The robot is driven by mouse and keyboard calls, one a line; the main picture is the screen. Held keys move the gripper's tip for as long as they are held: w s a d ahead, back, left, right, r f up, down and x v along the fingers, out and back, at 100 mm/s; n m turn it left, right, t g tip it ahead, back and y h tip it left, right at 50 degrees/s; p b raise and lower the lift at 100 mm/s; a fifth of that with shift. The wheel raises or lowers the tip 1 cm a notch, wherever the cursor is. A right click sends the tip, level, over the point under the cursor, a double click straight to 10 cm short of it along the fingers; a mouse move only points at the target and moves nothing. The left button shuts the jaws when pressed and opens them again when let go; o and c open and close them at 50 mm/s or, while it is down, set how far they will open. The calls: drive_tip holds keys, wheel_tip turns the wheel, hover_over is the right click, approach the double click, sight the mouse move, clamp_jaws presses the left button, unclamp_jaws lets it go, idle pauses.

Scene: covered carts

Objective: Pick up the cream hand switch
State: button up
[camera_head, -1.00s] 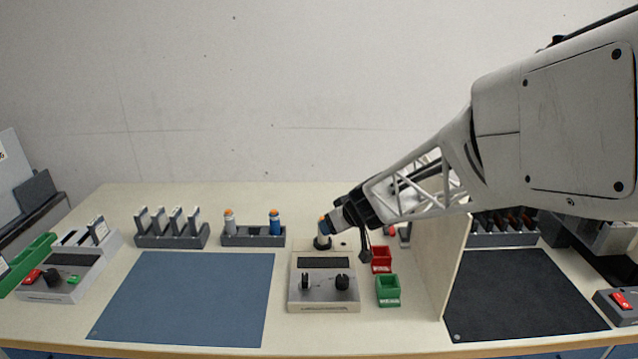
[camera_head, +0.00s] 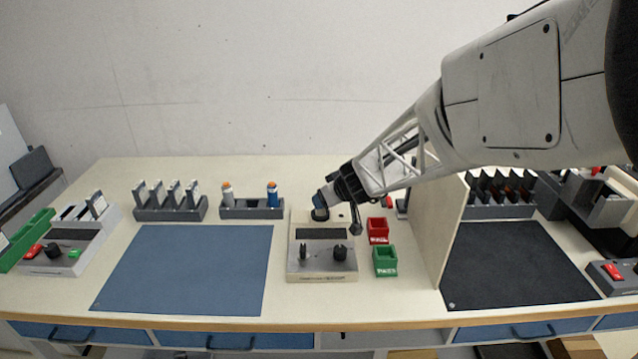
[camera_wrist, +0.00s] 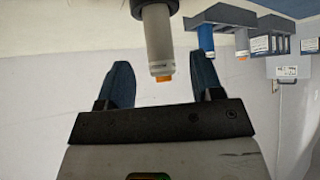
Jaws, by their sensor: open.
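A pale, cream-grey hand switch (camera_wrist: 158,38) with an orange button stands in a dark round holder, which shows in the head view (camera_head: 320,214) at the back of a grey control box (camera_head: 322,262). My gripper (camera_head: 321,198) is at this switch, with its dark blue fingers open. In the wrist view my gripper (camera_wrist: 163,75) has one finger on each side of the switch's button end, with gaps on both sides. In the head view the fingers hide most of this switch. Another pale hand switch (camera_head: 227,194) and a blue one (camera_head: 272,194) stand in a dark rack.
A red bin (camera_head: 378,230) and a green bin (camera_head: 385,261) stand right of the control box. An upright cream divider (camera_head: 450,225) is beyond them, close under my arm. The blue mat (camera_head: 185,268) is bare.

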idle(0.3)
drive_tip(key=shift+x, duration=2.6)
drive_tip(key=c, duration=1)
drive_tip(key=shift+r, duration=5)
